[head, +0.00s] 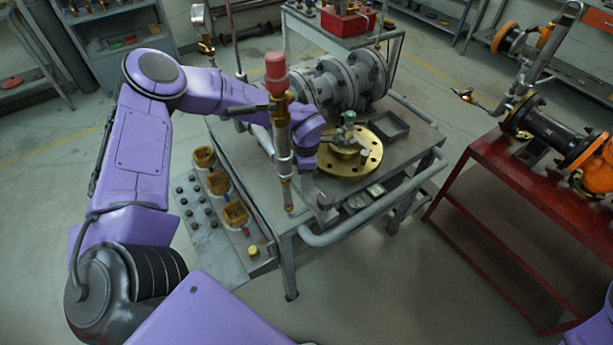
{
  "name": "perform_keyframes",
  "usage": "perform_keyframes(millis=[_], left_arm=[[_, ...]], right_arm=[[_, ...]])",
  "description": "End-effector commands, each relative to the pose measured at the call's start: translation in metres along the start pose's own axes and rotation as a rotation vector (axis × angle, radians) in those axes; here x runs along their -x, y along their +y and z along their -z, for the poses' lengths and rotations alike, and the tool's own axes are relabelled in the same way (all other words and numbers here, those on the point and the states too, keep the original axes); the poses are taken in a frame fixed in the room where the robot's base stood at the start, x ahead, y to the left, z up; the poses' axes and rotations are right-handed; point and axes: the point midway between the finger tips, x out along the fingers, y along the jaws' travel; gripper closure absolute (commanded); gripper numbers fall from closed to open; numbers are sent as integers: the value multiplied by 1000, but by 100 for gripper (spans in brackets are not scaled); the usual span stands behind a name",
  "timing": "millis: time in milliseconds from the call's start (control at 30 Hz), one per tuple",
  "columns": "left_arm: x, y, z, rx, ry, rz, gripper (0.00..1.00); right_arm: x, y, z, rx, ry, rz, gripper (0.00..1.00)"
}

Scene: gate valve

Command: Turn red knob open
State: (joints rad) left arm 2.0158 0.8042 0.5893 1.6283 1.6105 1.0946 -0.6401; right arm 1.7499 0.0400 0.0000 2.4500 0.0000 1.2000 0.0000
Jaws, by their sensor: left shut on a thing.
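My left gripper (322,203) is low by the bench's front edge, right of the post. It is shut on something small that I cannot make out. The gripper is well below the red cap and apart from it. A brass flange (365,163) with a small green handle (349,116) lies on the bench just behind my wrist. My right gripper is not in view.
The grey bench (410,134) carries a flanged grey valve body (350,80) and an open metal frame (385,124). Brass fittings (219,183) stand left. A red table (510,165) stands right. Floor between is clear.

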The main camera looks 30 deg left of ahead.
Motion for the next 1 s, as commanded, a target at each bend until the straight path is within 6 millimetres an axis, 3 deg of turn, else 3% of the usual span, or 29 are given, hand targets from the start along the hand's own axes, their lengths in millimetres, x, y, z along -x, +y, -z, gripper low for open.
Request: perform_keyframes(millis=[1000], left_arm=[[-2,0,0,955,-3,0,95]], right_arm=[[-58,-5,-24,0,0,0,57]])
